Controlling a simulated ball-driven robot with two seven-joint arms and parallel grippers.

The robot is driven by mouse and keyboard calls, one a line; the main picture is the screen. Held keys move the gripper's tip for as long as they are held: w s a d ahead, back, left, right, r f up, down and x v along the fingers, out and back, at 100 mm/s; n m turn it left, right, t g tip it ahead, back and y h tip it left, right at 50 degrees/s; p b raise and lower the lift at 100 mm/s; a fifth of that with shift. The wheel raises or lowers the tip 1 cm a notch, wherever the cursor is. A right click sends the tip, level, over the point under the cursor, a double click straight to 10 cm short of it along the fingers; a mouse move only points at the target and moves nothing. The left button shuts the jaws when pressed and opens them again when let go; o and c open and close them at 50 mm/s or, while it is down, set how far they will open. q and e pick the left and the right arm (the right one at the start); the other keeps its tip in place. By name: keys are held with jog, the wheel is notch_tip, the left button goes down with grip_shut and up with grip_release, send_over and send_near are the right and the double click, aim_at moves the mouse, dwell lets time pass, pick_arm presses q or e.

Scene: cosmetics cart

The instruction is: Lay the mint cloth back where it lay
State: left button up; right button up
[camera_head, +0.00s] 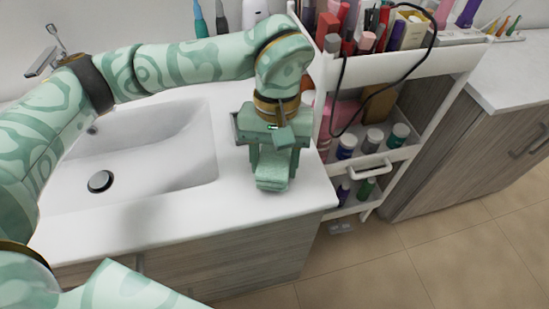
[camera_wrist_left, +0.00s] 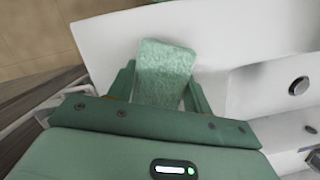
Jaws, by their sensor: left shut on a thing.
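The mint cloth (camera_head: 272,172) is a small, textured, pale green piece at the right part of the white sink counter. My left gripper (camera_head: 274,160) points down over the counter and is shut on the cloth. In the left wrist view the cloth (camera_wrist_left: 165,68) sits between the two green fingers (camera_wrist_left: 160,92) and reaches out past their tips. I cannot tell whether its lower end touches the counter. My right gripper is not in view; a patterned arm part of mine shows at the lower left.
The white counter (camera_head: 235,222) has a sink basin (camera_head: 150,150) to the left, with a drain (camera_head: 100,181). A white cart (camera_head: 440,62) full of cosmetics stands close on the right, with a black cable (camera_head: 388,88) hanging over it. The counter in front of the gripper is clear.

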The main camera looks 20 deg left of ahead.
pick_arm(q)
jog(key=shift+f+b, duration=0.3)
jog(key=shift+f, duration=0.35)
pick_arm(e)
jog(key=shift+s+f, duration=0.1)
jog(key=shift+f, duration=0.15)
pick_arm(q)
jog(key=o, duration=1.3)
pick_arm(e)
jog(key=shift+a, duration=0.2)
pick_arm(q)
jog(key=shift+r, duration=0.1)
jog(key=shift+r, duration=0.25)
jog(key=p+v, duration=0.3)
jog(key=v, duration=0.9)
jog(key=shift+r+p, duration=0.3)
jog(key=shift+r, duration=0.05)
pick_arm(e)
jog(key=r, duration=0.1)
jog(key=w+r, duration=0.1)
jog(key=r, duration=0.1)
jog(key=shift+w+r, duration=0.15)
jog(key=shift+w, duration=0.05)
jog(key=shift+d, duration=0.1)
